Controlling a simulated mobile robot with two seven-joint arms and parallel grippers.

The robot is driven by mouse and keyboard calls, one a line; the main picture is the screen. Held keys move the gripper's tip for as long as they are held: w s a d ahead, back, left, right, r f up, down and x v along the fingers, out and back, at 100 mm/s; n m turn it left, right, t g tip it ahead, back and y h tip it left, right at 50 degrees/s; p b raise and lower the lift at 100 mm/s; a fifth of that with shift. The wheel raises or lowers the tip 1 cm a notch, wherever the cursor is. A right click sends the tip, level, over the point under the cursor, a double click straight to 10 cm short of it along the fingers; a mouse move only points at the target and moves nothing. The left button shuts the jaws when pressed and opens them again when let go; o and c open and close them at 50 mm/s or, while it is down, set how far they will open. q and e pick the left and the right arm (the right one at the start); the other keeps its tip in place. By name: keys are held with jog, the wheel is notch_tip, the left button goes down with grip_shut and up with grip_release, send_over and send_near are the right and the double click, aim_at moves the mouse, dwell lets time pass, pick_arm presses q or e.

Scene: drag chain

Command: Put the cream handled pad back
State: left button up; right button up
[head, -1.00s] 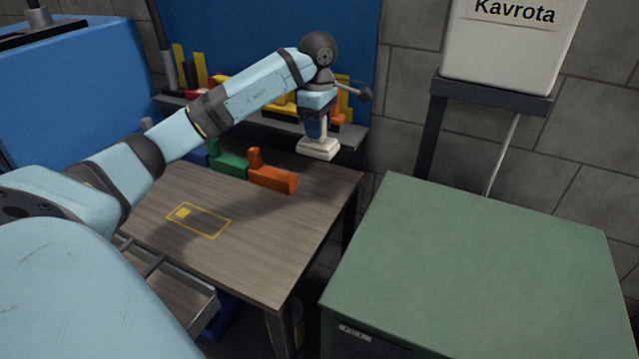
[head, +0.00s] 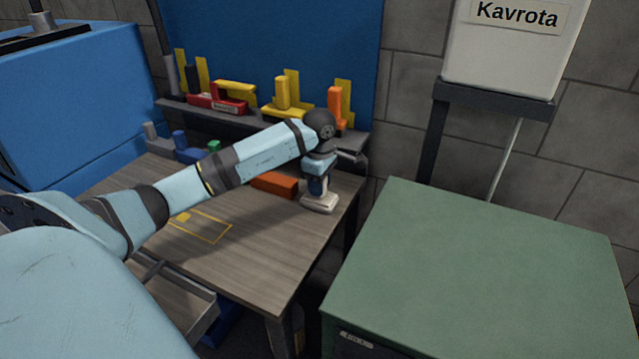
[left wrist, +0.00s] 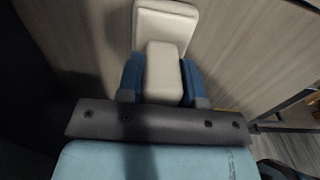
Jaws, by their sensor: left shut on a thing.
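The cream handled pad (head: 320,203) is at the right rear of the wooden table, to the right of the orange block. My left gripper (head: 318,187) is shut on its upright handle from above. In the left wrist view the cream pad (left wrist: 165,22) shows with its handle between the two blue fingers of my left gripper (left wrist: 163,80). The pad is low over the table top or on it; I cannot tell which. My right gripper is not in view.
An orange block (head: 274,185), a green one (head: 214,146) and a blue one (head: 188,150) stand along the table's rear. A shelf behind holds red (head: 215,103) and yellow (head: 282,96) pieces. A yellow outline (head: 212,229) marks the table (head: 255,265). A green-topped cabinet (head: 470,275) stands right.

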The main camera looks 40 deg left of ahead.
pick_arm(q)
jog(key=shift+r, duration=0.1)
jog(key=shift+f, duration=0.2)
jog(key=o, duration=0.9)
jog(key=shift+r, duration=0.1)
notch_tip(320, 180, up, 12)
jog(key=shift+r, duration=0.15)
